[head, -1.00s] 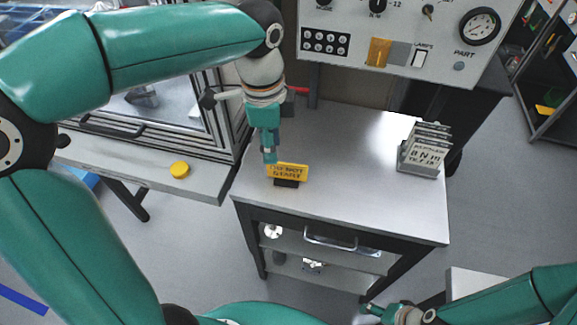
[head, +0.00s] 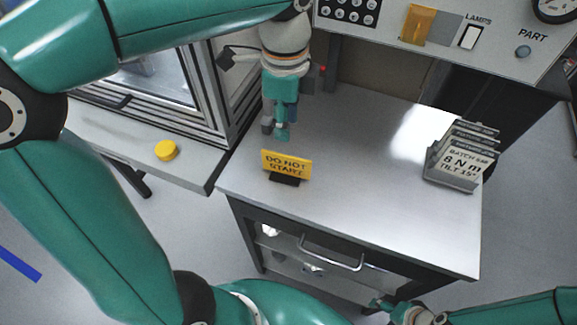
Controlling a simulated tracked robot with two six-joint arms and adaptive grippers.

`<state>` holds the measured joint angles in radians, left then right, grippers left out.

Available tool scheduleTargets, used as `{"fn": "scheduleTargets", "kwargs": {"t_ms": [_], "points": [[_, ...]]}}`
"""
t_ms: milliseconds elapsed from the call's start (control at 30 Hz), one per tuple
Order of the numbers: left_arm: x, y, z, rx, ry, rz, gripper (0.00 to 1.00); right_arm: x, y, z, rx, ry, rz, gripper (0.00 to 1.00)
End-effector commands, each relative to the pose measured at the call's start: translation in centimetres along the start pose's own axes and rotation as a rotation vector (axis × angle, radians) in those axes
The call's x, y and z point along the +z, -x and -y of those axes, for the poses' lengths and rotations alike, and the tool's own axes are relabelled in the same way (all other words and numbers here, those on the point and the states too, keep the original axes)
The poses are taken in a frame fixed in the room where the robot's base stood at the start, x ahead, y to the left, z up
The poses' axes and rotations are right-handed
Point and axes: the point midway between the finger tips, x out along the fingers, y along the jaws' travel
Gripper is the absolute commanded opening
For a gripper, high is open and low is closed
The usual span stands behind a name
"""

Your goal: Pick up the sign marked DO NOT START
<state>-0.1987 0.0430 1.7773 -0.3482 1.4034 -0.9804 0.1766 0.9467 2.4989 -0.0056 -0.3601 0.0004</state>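The yellow sign marked DO NOT START (head: 287,164) stands upright in a small black base (head: 284,180) on the left part of the grey bench top (head: 340,205). My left gripper (head: 275,133) points down just above and behind the sign in the picture. A small gap shows between its tips and the sign's top edge, and it holds nothing that I can see. Its finger opening is hard to make out from this side. My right gripper (head: 382,304) is low at the bottom, in front of the bench and far from the sign; its finger opening is unclear.
A rack of grey cards (head: 458,160) stands at the bench's right. A control panel (head: 450,32) overhangs the back. A framed enclosure (head: 205,95) with a ledge and a yellow round knob (head: 166,151) is at the left. The bench middle is clear.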

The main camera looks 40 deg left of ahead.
Motion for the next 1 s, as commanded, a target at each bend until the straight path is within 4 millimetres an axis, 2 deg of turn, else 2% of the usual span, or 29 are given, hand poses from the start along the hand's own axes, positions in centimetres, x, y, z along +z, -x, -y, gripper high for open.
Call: {"fn": "scheduleTargets", "kwargs": {"t_ms": [200,400,667,1000], "points": [[0.4,-4.8,-0.1,0.006,0.009,0.003,0.35,0.0,-0.3,-0.1,0.0,0.0,0.0,0.65],[0.4,-8.3,-0.1,0.004,0.01,0.002,0.35,0.0,-0.5,-0.2,0.0,0.0,0.0,0.65],[0.4,-9.9,0.0,0.002,0.01,0.001,0.35,0.0,-0.4,-0.1,0.0,0.0,0.0,0.65],[0.3,-14.2,0.7,0.003,0.011,0.001,0.35,0.0,0.0,0.0,0.0,0.0,0.0,0.65]]}}
